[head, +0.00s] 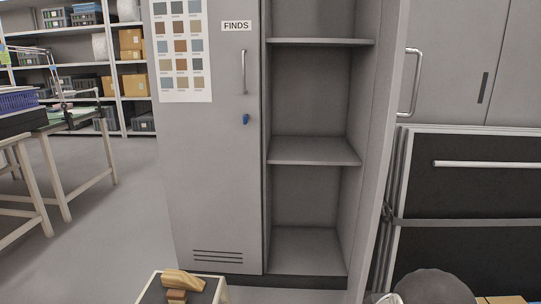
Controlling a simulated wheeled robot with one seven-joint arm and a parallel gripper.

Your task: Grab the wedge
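A tan wooden piece (183,279) that tapers toward the right looks like the wedge. It is at the bottom of the head view, on a small dark-topped stand with pale edges (212,287). A smaller red-brown block (177,296) shows just in front of it, partly cut off by the frame's lower edge. I cannot tell whether the two touch. My gripper is not in view.
A grey cabinet marked FINDS (215,160) stands behind the stand, its right side open with empty shelves (315,150). Black panels (475,220) lean at right. A dark rounded shape (432,287) is at lower right. Tables (70,125) stand at left; the floor between (105,240) is clear.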

